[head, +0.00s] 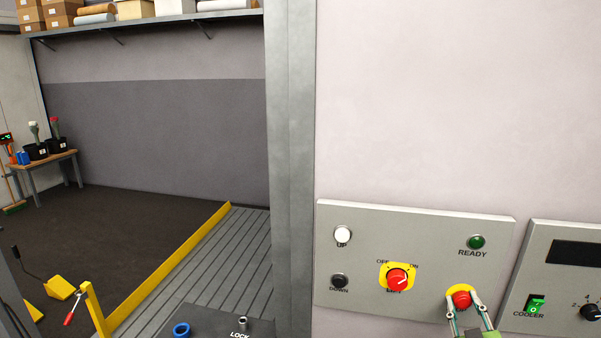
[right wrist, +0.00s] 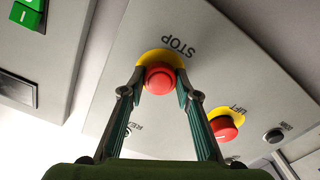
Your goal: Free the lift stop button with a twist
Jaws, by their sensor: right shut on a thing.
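The lift stop button (head: 461,298) is a red mushroom head on a yellow disc, at the lower right of the grey lift panel (head: 360,217). In the right wrist view the button (right wrist: 158,80) sits between my fingers, under the word STOP. My right gripper (head: 463,303) is shut on it, one finger on each side. The fingertips cover part of the yellow disc. My left gripper is not in view.
The lift panel also has a red LIFT switch (head: 397,280) on a yellow plate, a white UP button (head: 343,234), a black DOWN button (head: 339,281) and a green READY lamp (head: 476,242). A cooler panel (head: 540,262) stands close on the right.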

